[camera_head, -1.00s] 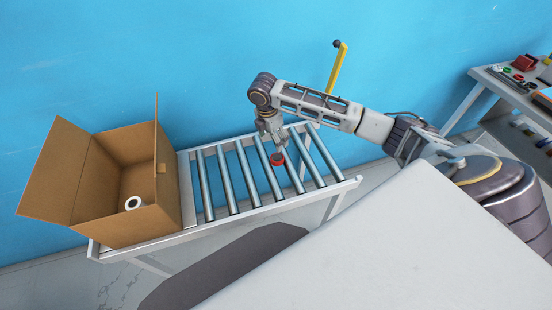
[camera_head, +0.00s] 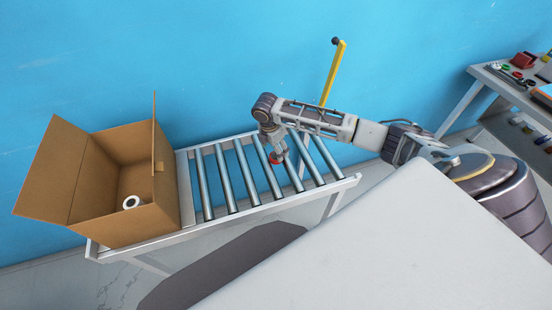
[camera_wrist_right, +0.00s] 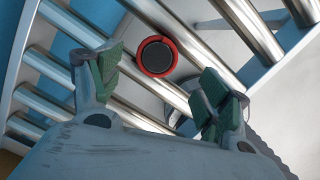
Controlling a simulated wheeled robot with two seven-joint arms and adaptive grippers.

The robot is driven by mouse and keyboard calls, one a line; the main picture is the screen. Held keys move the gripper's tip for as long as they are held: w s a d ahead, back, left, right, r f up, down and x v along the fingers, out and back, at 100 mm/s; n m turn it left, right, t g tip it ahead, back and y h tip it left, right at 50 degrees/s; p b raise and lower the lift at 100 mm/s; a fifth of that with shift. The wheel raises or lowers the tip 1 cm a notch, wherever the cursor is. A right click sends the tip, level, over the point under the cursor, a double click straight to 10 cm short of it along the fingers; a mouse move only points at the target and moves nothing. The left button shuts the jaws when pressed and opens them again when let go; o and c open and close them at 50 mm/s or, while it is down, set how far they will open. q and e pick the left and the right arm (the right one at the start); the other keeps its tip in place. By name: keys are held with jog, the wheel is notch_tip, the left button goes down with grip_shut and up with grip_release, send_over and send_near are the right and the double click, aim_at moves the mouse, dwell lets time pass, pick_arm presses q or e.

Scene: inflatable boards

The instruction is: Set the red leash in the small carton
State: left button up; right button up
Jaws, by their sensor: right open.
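The red leash (camera_head: 276,158) is a small red round thing on the roller conveyor in the head view. In the right wrist view the leash (camera_wrist_right: 157,56) is a red ring with a dark face, lying on the rollers. My right gripper (camera_head: 278,148) is right over it, pointing down. In the right wrist view its open fingers (camera_wrist_right: 163,85) are apart, with the leash between and just beyond the tips, not gripped. My left gripper is not in view.
The conveyor (camera_head: 229,180) has metal rollers, with free room between the carton and the leash. A yellow post (camera_head: 334,74) stands behind the conveyor. A side table (camera_head: 500,85) with several small items is at the right. A blue wall is behind.

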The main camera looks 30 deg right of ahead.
aim_at(275, 156)
jog(key=shift+f, duration=0.35)
jog(key=shift+w+d+f, duration=0.15)
jog(key=shift+d+f, duration=0.05)
jog(key=shift+f, duration=0.8)
jog(key=shift+w+d+f, duration=0.15)
jog(key=shift+f, duration=0.8)
jog(key=shift+d+f, duration=0.1)
jog(key=shift+f, duration=0.35)
jog(key=shift+c, duration=0.4)
